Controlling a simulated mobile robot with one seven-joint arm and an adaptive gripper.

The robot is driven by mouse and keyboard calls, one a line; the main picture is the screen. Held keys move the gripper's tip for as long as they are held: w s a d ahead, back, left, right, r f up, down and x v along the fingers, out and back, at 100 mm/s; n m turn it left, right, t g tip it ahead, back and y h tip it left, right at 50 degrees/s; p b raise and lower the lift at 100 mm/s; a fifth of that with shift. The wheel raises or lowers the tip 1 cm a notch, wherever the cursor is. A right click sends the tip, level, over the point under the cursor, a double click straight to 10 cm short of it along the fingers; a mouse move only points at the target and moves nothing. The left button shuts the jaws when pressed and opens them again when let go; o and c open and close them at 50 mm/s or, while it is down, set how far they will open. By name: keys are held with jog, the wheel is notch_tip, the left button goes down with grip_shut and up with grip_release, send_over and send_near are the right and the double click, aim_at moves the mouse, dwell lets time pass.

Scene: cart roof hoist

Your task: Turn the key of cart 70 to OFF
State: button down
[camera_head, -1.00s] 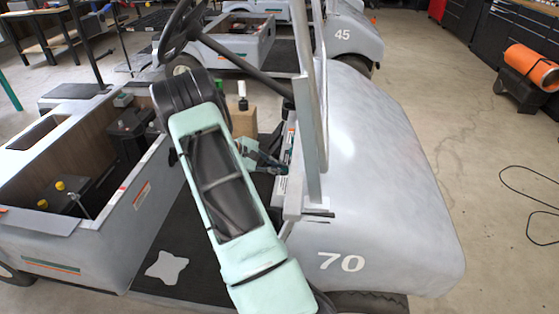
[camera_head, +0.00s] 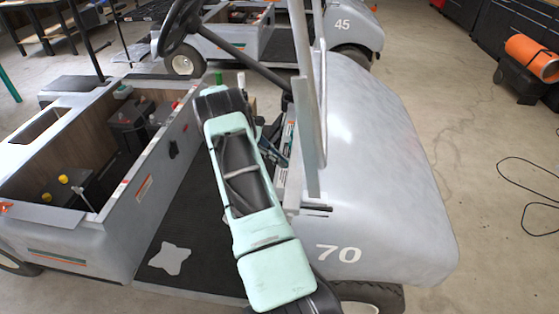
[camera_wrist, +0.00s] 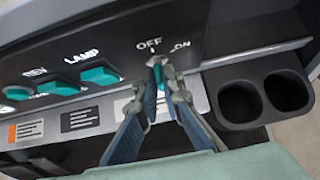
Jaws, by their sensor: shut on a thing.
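Cart 70 (camera_head: 385,165) is the pale grey cart in front, with its number on the front body. In the wrist view its black dash panel carries a key switch marked OFF and ON. The teal key (camera_wrist: 157,72) stands below these marks, closer to OFF in the picture. My gripper (camera_wrist: 163,76) is shut on the key, with one finger on each side. The fingers hide part of the key, so its exact angle is hard to tell. In the head view my arm covers most of the gripper and the key is not visible.
Teal REV (camera_wrist: 50,84) and LAMP (camera_wrist: 100,77) switches sit left of the key. A double cup holder (camera_wrist: 262,98) is at the right. In the head view the steering wheel (camera_head: 180,25) and roof post (camera_head: 305,110) stand close to my arm. Cart 45 (camera_head: 345,28) is behind.

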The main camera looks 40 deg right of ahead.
dwell(0.4)
jog(key=c, duration=2.1)
grip_release()
jog(key=shift+r, duration=0.1)
jog(key=v, duration=1.2)
jog(key=shift+w, duration=0.15)
